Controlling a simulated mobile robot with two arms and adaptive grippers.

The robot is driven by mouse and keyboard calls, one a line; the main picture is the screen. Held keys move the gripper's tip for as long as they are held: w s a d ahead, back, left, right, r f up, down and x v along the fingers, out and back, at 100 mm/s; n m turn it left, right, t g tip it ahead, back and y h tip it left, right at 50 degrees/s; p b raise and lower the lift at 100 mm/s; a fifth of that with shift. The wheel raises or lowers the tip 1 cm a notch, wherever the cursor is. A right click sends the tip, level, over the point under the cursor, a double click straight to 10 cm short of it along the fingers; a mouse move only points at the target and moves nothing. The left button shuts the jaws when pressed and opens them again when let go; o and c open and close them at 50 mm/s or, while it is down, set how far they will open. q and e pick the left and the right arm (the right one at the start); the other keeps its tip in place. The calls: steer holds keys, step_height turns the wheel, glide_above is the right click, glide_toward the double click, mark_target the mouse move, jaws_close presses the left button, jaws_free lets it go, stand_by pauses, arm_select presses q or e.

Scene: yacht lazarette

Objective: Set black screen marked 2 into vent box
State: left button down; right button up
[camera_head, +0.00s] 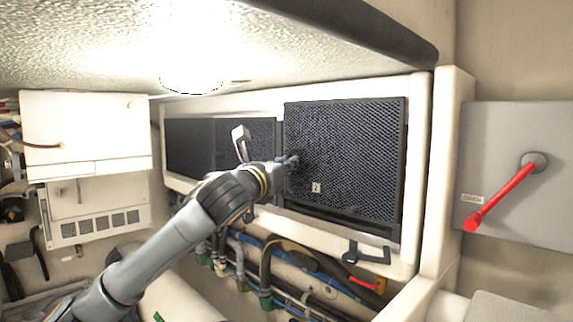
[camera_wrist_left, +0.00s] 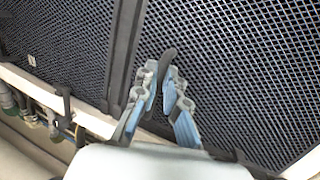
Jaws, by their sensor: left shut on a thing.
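The black mesh screen (camera_head: 350,145) with a small white mark near its lower left stands upright over the right bay of the white vent box (camera_head: 418,120). The mark is too small to read surely. My left gripper (camera_head: 291,162) is at the screen's left edge. In the left wrist view its fingers (camera_wrist_left: 165,92) are shut on a dark tab on the screen (camera_wrist_left: 235,60). A dark border shows below the screen's lower edge; I cannot tell whether the screen is fully seated. My right gripper is not in view.
Two other dark mesh panels (camera_head: 188,145) fill the left bays. A grey latch (camera_head: 241,140) and a black lower latch (camera_head: 362,254) are on the box. Hoses (camera_head: 265,270) run below. A red lever (camera_head: 500,193) is at right. A low ceiling hangs above.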

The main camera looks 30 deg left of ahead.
mark_target(289, 177)
arm_select(q)
steer(key=shift+f+b, duration=0.8)
steer(key=shift+f, duration=0.8)
steer(key=c, duration=1.4)
jaws_free()
steer(key=shift+o, duration=0.2)
steer(key=shift+f, duration=0.1)
steer(key=s+f, duration=0.1)
steer(key=s, duration=1.1)
steer(key=shift+f, duration=0.1)
